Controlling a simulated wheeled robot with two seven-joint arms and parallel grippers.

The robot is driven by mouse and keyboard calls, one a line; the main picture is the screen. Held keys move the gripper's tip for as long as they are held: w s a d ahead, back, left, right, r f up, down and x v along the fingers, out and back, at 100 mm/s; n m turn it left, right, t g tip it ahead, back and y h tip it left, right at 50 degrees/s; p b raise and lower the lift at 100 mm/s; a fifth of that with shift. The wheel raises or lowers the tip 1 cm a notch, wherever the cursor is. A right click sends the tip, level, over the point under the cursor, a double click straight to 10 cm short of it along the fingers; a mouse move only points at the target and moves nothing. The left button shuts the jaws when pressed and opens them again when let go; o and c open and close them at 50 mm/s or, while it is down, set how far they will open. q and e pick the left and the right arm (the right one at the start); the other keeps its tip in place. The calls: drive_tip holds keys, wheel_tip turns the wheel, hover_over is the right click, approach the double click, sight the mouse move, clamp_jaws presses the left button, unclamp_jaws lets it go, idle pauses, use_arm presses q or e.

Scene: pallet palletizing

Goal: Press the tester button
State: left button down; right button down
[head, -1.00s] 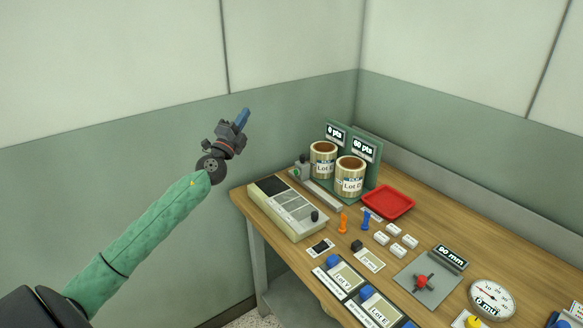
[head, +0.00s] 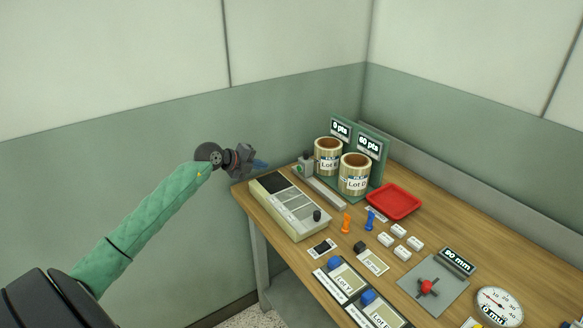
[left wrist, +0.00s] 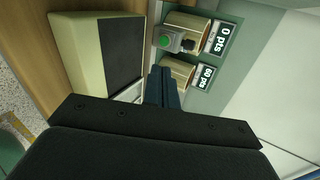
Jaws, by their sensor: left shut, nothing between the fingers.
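The tester (head: 306,166) is a small grey box with a black knob on top, at the far left of the table, by a grey rail. In the left wrist view the tester (left wrist: 175,40) shows a green button (left wrist: 165,41) on its face. My left gripper (head: 260,164) is shut and empty, its blue fingers pointing right toward the tester, a gap short of it. In the left wrist view its dark fingertips (left wrist: 160,75) lie just below the tester in the picture. My right gripper is not in view.
A beige device (head: 290,207) with a dark panel lies in front of the tester. Two lot-labelled cylinders (head: 354,174) stand right beside it, before point signs (head: 371,145). A red tray (head: 394,201), pegs, white blocks and a dial (head: 499,306) are farther right.

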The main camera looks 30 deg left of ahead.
sight(298, 168)
use_arm(q)
drive_tip(key=shift+s+f+n, duration=0.1)
drive_tip(key=shift+f+n, duration=0.15)
drive_tip(key=shift+n, duration=0.25)
